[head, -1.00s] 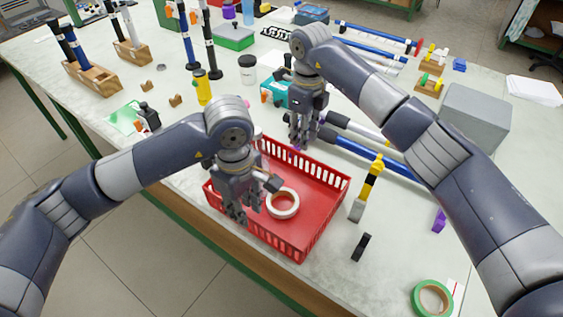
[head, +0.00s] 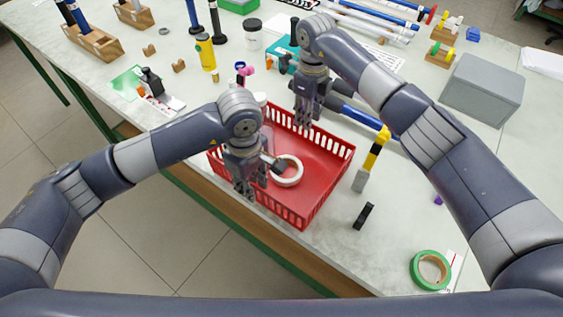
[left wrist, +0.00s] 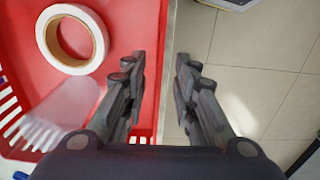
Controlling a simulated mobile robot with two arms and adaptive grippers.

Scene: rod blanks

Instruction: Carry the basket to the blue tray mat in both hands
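The red basket (head: 318,172) stands on the table near its front edge. It holds a white tape roll (head: 287,171) and a translucent item (left wrist: 55,115), seen in the left wrist view. My left gripper (head: 246,190) is at the basket's near left wall. In the left wrist view its two fingers (left wrist: 160,65) are apart, with the basket rim (left wrist: 164,95) between them. My right gripper (head: 303,120) is at the basket's far right wall; its finger gap is not clear. I see no blue tray mat I can make out.
A yellow-and-black tool (head: 373,158), a small black block (head: 363,216) and a green tape roll (head: 430,269) lie right of the basket. A grey box (head: 484,90) stands further right. A yellow bottle (head: 206,52) and wooden racks (head: 93,43) stand back left.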

